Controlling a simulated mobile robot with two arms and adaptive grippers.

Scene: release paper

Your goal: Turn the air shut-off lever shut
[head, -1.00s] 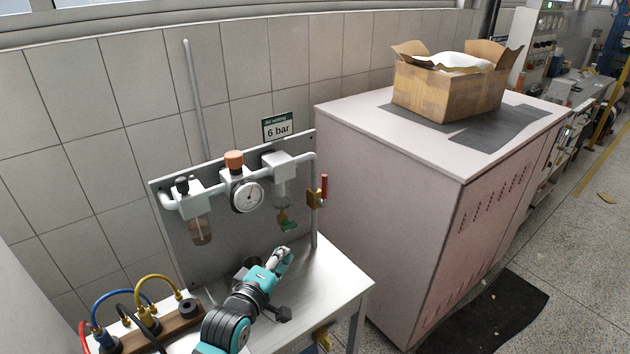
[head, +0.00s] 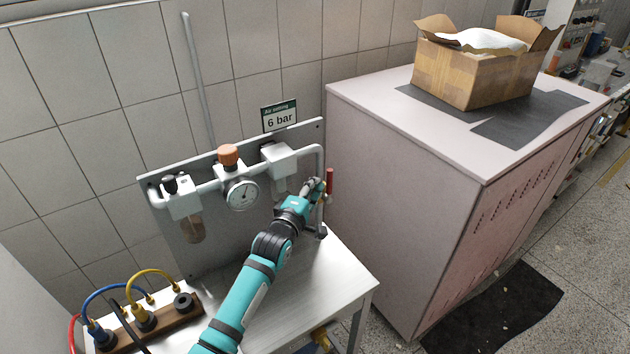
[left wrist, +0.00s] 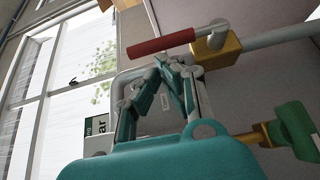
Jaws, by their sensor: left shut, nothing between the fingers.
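The air shut-off lever has a red handle (head: 330,181) that stands upright at the right end of the pipe. In the left wrist view the red handle (left wrist: 163,43) runs left from a brass valve body (left wrist: 217,47). My left gripper (head: 316,186) is shut and empty, just left of the handle. In the left wrist view its fingertips (left wrist: 172,64) lie close together just below the handle in the picture; I cannot tell whether they touch it. In the head view my gripper hides most of the valve body. My right gripper is not in view.
The panel carries a gauge (head: 241,194) with an orange knob (head: 229,155) and a 6 bar sign (head: 279,118) above. A green-handled fitting (left wrist: 296,130) hangs near my gripper. A pink cabinet (head: 400,190) stands close on the right. Hoses on a wooden block (head: 160,325) lie at left.

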